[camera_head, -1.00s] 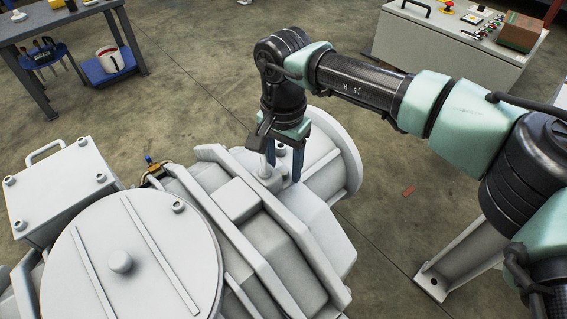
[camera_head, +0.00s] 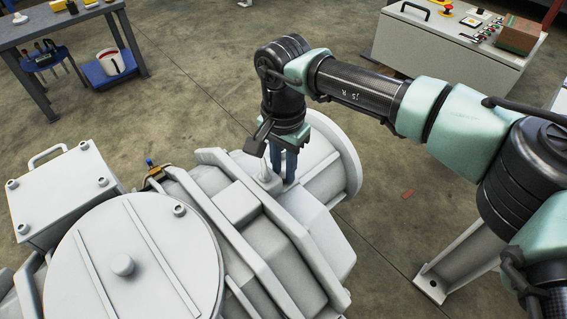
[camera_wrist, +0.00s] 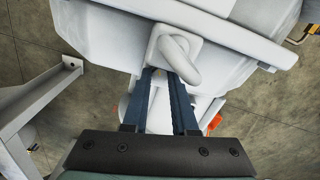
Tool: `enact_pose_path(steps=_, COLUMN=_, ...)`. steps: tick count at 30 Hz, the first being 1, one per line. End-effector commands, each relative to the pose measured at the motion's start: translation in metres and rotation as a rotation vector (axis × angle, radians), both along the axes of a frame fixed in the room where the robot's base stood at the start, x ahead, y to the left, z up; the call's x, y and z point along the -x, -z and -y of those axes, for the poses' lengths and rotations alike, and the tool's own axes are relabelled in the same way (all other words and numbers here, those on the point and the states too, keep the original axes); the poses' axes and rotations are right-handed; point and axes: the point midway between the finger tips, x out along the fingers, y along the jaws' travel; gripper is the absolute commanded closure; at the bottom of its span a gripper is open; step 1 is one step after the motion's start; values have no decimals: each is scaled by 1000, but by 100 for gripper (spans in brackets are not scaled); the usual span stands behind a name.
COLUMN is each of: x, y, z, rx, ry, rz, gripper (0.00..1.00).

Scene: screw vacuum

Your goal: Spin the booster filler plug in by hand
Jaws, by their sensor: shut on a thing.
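In the head view my gripper (camera_head: 283,168) points down at the top of the white pump housing (camera_head: 318,235). Its dark blue fingers stand close behind a small pale pointed fitting (camera_head: 264,173). In the wrist view my gripper (camera_wrist: 161,76) has its two fingers close together, with a narrow pale part (camera_wrist: 158,98) between them. I take this part to be the filler plug, but it is mostly hidden. Just beyond the fingertips a white square pad carries a rounded loop-like fitting (camera_wrist: 180,60). I cannot tell how deep the plug sits in its hole.
Raised ribs and a round cover (camera_head: 140,255) lie left of my gripper. A workbench (camera_head: 75,22) is at the back left and a control cabinet (camera_head: 440,45) at the back right.

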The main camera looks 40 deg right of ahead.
Motion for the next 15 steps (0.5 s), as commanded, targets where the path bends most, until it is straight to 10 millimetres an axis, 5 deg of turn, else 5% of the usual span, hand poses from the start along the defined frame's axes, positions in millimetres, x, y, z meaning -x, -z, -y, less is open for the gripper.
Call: enact_pose_path(steps=15, x=1, y=-5, z=0, rx=-1, ry=341, rz=-3, gripper=100)
